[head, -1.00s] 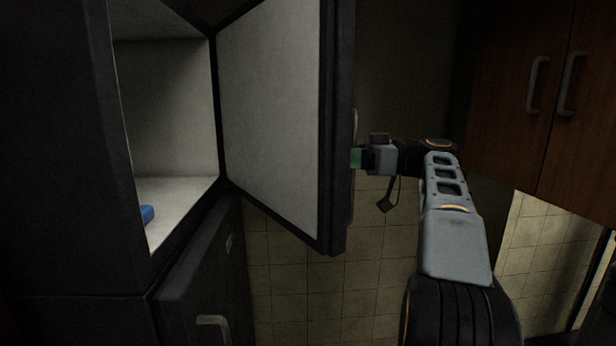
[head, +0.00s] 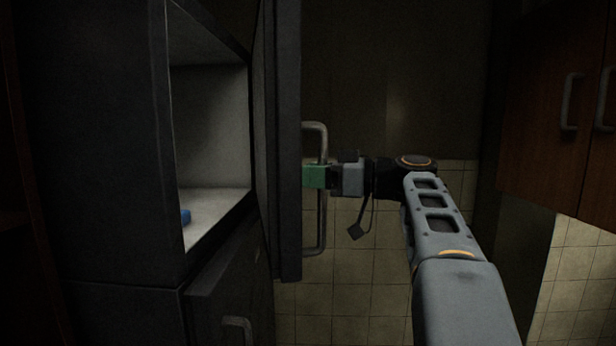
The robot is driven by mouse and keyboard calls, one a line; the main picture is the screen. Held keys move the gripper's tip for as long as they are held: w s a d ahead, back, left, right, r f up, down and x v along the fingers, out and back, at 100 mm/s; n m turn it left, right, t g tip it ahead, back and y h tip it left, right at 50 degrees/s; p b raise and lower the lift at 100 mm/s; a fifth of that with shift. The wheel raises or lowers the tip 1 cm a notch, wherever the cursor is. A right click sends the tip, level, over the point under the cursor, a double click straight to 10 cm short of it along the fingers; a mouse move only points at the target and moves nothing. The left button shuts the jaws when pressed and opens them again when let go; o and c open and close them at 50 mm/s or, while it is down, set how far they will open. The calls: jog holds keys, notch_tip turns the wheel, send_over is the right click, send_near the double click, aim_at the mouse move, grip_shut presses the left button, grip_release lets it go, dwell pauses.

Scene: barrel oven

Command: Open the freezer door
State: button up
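The freezer door (head: 288,150) is the dark upper door of a dark fridge-freezer (head: 105,150). It stands swung open and shows nearly edge-on in the head view. Its metal bar handle (head: 321,235) is on the door's outer face, on the right. My gripper (head: 315,177) reaches the handle from the right, with its green finger part at the bar, touching or almost touching the door. The fingertips are partly hidden, so I cannot tell whether they are closed around the bar.
Brown wall cabinets (head: 560,105) hang at the right. Tiled wall (head: 350,285) lies behind.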

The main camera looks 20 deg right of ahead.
dwell(0.4)
jog(key=s+d+p, duration=0.1)
jog(key=s+d, duration=0.1)
jog(key=d, duration=0.5)
jog(key=s+d+p, duration=0.1)
jog(key=s+d, duration=0.2)
jog(key=d, duration=0.5)
jog(key=shift+s, duration=0.15)
dwell(0.7)
dwell(0.5)
